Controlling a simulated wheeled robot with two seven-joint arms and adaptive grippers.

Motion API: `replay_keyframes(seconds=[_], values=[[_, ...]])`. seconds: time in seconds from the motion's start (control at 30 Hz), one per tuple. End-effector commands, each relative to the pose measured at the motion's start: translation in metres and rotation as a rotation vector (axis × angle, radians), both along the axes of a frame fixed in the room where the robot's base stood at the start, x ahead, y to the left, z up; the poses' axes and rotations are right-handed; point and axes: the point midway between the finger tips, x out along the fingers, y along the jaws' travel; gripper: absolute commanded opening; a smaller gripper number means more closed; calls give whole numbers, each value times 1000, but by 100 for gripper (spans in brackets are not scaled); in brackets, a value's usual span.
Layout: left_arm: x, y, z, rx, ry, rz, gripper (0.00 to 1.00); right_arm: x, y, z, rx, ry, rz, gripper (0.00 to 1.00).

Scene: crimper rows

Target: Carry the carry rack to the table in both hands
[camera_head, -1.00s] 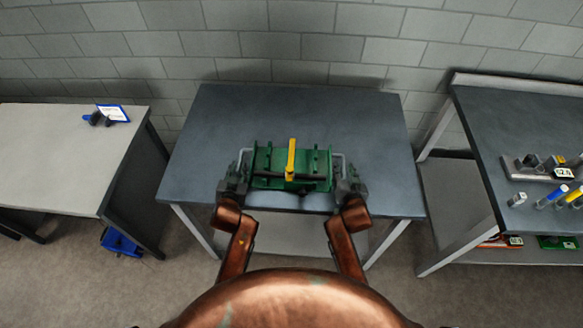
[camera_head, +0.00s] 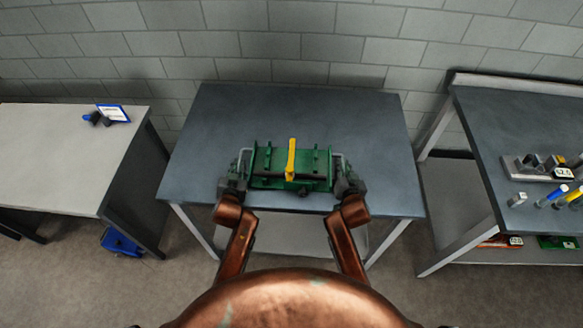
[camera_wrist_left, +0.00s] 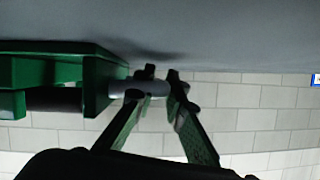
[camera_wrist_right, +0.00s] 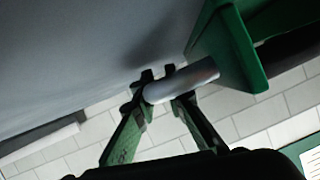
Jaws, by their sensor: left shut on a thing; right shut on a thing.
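The green carry rack (camera_head: 265,180) with its yellow upright piece (camera_head: 291,160) is level over the front part of the middle table (camera_head: 290,110). Grey handles stand at both its ends. My left gripper (camera_head: 233,184) is shut on the left handle, which shows as a grey bar between the fingers in the left wrist view (camera_wrist_left: 150,88). My right gripper (camera_head: 349,184) is shut on the right handle, also between the fingers in the right wrist view (camera_wrist_right: 180,82). The rack is very close to the tabletop; I cannot tell whether it touches.
A light table (camera_head: 60,165) stands at the left with a small dark and blue item (camera_head: 98,118) and a sign. A dark bench (camera_head: 500,120) at the right holds a numbered block (camera_head: 540,170) and several tools. The middle table's back half is clear, with a block wall behind.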

Motion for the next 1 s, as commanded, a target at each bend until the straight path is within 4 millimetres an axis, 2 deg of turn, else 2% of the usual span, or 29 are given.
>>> replay_keyframes(seconds=[0.8, 1.0], values=[[0, 0, 0, 0, 1, 0, 0, 0, 0, 0, 0, 1, -1, 0], [1, 0, 5, 0, -7, 0, 0, 1, 0, 5, -1, -6, 1, 0]])
